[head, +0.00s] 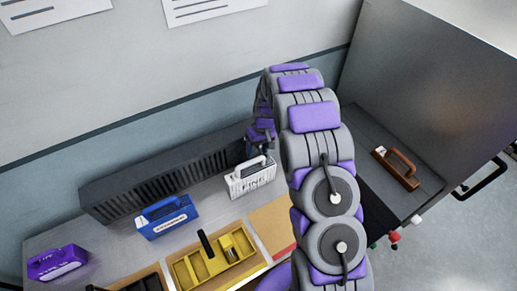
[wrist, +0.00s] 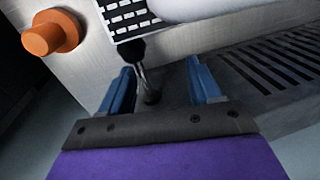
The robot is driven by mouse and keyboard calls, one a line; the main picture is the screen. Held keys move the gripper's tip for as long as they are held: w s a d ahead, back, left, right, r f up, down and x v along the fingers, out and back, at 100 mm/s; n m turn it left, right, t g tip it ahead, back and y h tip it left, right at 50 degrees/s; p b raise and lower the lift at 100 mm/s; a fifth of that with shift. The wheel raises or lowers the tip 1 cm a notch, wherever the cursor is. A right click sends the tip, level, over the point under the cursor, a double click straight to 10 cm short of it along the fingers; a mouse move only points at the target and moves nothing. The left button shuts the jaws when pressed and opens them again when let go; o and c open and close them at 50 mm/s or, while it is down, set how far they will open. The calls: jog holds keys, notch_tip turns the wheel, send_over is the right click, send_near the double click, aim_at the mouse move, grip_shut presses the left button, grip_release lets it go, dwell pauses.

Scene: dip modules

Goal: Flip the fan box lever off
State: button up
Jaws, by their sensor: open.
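In the wrist view a small lever (wrist: 143,75) with a metal stem and a dark rounded end sits between the two blue fingers of my gripper (wrist: 161,75). The fingers are apart, one on each side of the lever; I cannot tell whether either touches it. The lever comes from a dark mount on a light grey panel (wrist: 90,65), which seems to be the fan box. In the head view my gripper (head: 262,135) is partly hidden by my arm, beside the dark slotted unit, and the lever cannot be made out.
An orange knob (wrist: 54,32) sticks out left of the lever. The slotted unit (head: 160,176) runs along the wall. A white module (head: 250,178), a blue module (head: 166,216), a purple module (head: 57,263) and a yellow tray (head: 185,272) stand on the bench. A brown-handled module (head: 397,168) lies right.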

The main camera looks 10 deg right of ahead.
jog(key=d, duration=0.3)
jog(key=shift+s+d, duration=0.15)
jog(key=shift+d, duration=0.05)
jog(key=c, duration=0.4)
jog(key=shift+d, duration=0.2)
jog(key=shift+c, duration=1.6)
jog(key=shift+a, duration=0.4)
jog(key=shift+c, duration=0.8)
jog(key=shift+a, duration=1.05)
grip_shut()
jog(key=shift+d, duration=0.15)
jog(key=shift+o, duration=0.7)
grip_release()
jog(key=shift+d, duration=0.6)
jog(key=o, duration=0.3)
jog(key=shift+d, duration=0.3)
jog(key=o, duration=0.3)
jog(key=shift+a, duration=0.25)
jog(key=shift+o, duration=0.7)
jog(key=shift+a, duration=0.5)
jog(key=shift+d+r, duration=0.25)
notch_tip(320, 180, up, 16)
jog(key=w+d, duration=0.1)
jog(key=d, duration=0.1)
jog(key=shift+d+r+p, duration=0.2)
jog(key=shift+d+p, duration=0.2)
jog(key=shift+p, duration=0.05)
